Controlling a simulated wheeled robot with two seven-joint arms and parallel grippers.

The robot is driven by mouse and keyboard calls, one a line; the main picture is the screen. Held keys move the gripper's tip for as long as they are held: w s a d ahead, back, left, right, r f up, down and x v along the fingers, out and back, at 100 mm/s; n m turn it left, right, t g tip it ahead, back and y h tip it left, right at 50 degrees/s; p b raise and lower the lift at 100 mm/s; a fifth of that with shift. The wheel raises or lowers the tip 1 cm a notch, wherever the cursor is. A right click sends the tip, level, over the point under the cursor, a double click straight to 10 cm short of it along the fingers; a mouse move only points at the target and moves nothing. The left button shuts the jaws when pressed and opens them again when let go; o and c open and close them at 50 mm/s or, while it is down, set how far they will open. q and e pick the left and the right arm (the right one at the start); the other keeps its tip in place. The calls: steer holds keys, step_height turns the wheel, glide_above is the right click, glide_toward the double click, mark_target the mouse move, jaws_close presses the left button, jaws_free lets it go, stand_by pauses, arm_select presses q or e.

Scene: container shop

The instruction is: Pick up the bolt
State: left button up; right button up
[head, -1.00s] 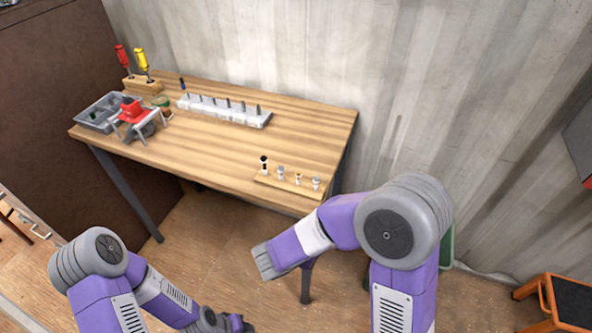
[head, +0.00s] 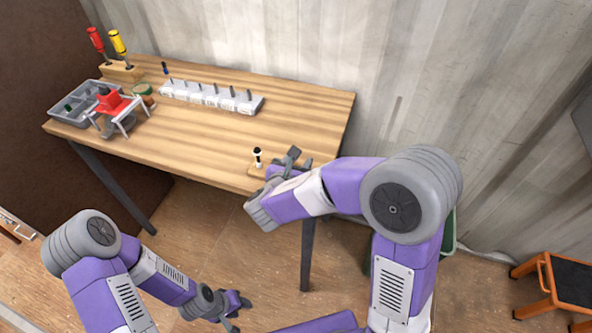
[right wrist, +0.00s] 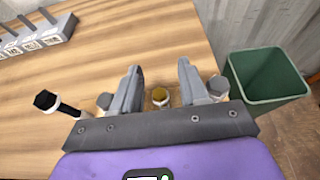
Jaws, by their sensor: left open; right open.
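A bolt (head: 258,156) with a black head and a white collar stands upright in a wooden strip at the table's front right corner. The right wrist view shows its black hex head (right wrist: 47,101) at the left, outside my fingers. My right gripper (right wrist: 160,86) is open and empty, above the strip, with a brass-topped piece (right wrist: 160,97) showing between its fingers. In the head view my right arm hides most of the strip and its other pieces. My left gripper (head: 236,303) is open and empty, low in front of the table.
Grey-topped pieces (right wrist: 105,101) (right wrist: 218,87) stand on either side of the brass one, close to my fingers. A row of white blocks with pins (head: 212,96), a grey tray (head: 70,116) and a red-topped stand (head: 112,104) lie farther back. A green bin (right wrist: 265,76) is at the right.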

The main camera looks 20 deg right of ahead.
steer(key=shift+w+f, duration=0.1)
steer(key=shift+w, duration=0.1)
jaws_close()
stand_by(0.3)
